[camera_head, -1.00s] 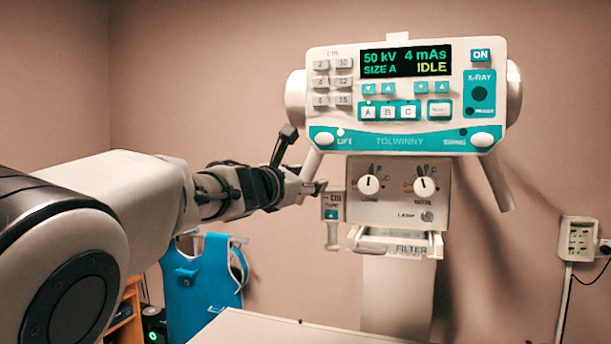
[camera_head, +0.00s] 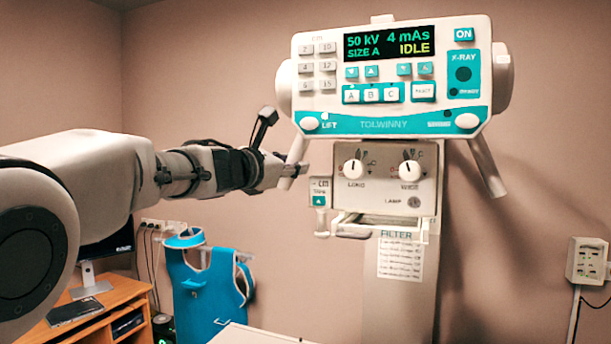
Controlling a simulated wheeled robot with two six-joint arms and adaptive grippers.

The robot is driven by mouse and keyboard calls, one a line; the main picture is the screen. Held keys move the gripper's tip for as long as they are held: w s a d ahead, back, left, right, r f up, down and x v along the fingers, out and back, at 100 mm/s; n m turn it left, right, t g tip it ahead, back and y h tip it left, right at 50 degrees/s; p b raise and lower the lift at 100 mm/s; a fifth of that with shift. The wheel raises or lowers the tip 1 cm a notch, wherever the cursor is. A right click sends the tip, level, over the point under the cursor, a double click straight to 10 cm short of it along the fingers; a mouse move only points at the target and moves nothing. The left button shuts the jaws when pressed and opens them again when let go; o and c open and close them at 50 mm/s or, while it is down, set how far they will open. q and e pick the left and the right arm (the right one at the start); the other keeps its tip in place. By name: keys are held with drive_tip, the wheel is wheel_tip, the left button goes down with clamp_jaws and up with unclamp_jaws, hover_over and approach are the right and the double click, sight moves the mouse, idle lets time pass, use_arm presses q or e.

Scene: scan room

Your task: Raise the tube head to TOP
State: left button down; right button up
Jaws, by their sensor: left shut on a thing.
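The tube head (camera_head: 395,75) is a white and teal unit high in the middle of the view, its display reading 50 kV, 4 mAs, SIZE A, IDLE. Its left handle (camera_head: 298,149) slants down below the LIFT button (camera_head: 309,123); its right handle (camera_head: 487,168) hangs free. My left gripper (camera_head: 292,171) is shut on the left handle near its lower end and partly hides it. A knob panel (camera_head: 388,178) with two dials sits under the head, beside a cm tape box (camera_head: 319,192). No TOP mark is readable. My right gripper is not in view.
The column (camera_head: 400,310) stands below the head, with a FILTER chart (camera_head: 401,258) on it. A pale table edge (camera_head: 250,334) is at the bottom. A blue apron (camera_head: 207,290) hangs at left by a wooden desk (camera_head: 100,305). A wall box (camera_head: 588,258) is at right.

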sight(292, 118)
use_arm(q)
wheel_tip(292, 118, up, 9)
drive_tip(key=p, duration=0.5)
drive_tip(key=shift+r, duration=0.1)
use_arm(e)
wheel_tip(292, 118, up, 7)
use_arm(q)
drive_tip(key=c, duration=1.1)
unclamp_jaws()
drive_tip(key=shift+o, duration=1.2)
drive_tip(key=shift+w, duration=0.1)
drive_tip(key=shift+w+d, duration=0.1)
drive_tip(key=shift+w, duration=0.05)
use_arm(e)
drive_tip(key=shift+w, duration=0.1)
